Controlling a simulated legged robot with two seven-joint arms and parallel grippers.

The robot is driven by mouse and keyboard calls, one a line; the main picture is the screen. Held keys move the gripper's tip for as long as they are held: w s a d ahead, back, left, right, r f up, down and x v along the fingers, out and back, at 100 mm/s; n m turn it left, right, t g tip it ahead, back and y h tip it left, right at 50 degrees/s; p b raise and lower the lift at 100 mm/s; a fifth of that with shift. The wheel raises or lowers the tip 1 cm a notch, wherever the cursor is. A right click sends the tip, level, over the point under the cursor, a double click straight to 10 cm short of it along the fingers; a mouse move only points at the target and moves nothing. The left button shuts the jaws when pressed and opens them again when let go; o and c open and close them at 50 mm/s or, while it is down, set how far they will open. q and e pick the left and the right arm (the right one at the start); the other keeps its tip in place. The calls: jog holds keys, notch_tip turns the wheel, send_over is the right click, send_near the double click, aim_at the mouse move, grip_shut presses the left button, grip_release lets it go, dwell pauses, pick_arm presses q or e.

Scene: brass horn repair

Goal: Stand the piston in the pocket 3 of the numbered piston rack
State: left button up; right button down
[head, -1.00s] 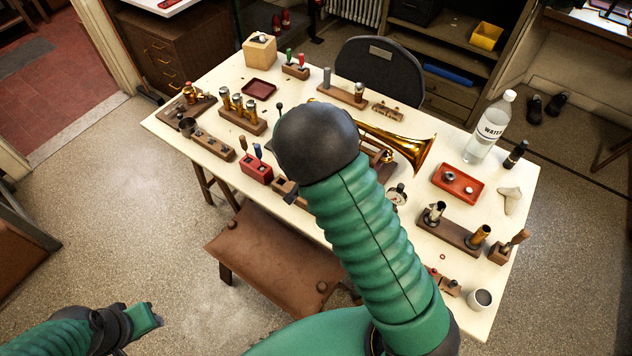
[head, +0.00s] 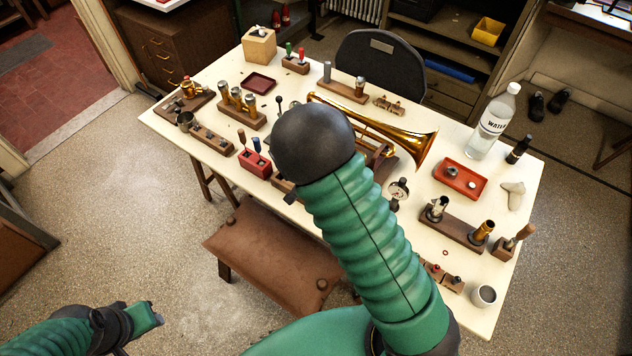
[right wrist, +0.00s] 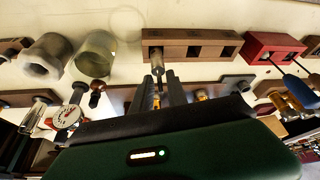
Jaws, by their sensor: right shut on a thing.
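My right gripper (right wrist: 158,88) is shut on the piston (right wrist: 158,56), a slim grey cylinder, in the right wrist view. The piston's far end overlaps the leftmost pocket of the wooden piston rack (right wrist: 180,35) in that view. I cannot tell how deep it sits or read the pocket numbers. Two other dark square pockets show further right, looking empty. In the head view my right arm hides the right gripper, the piston and most of the rack; a small end of the rack (head: 282,184) seems to show. My left gripper (head: 152,316) is low at the left, away from the table.
A brass horn (head: 405,142) lies behind my arm.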

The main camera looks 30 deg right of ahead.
jog(key=shift+f, duration=0.35)
jog(key=c, duration=1.2)
grip_release()
jog(key=shift+r, duration=0.1)
jog(key=shift+c, duration=0.2)
jog(key=v, duration=1.6)
jog(key=shift+a+r+p, duration=0.2)
jog(key=shift+r+p, duration=0.1)
jog(key=shift+s, duration=0.15)
jog(key=s+a+f+n+y, duration=0.1)
jog(key=s+a+f+n, duration=0.1)
jog(key=s+n, duration=0.3)
jog(key=s+a+f+n+y, duration=0.2)
jog(key=s+a+f+n, duration=0.1)
jog(key=s+a+n, duration=0.1)
jog(key=s+n, duration=0.1)
jog(key=s, duration=0.1)
jog(key=shift+s+n+y, duration=0.3)
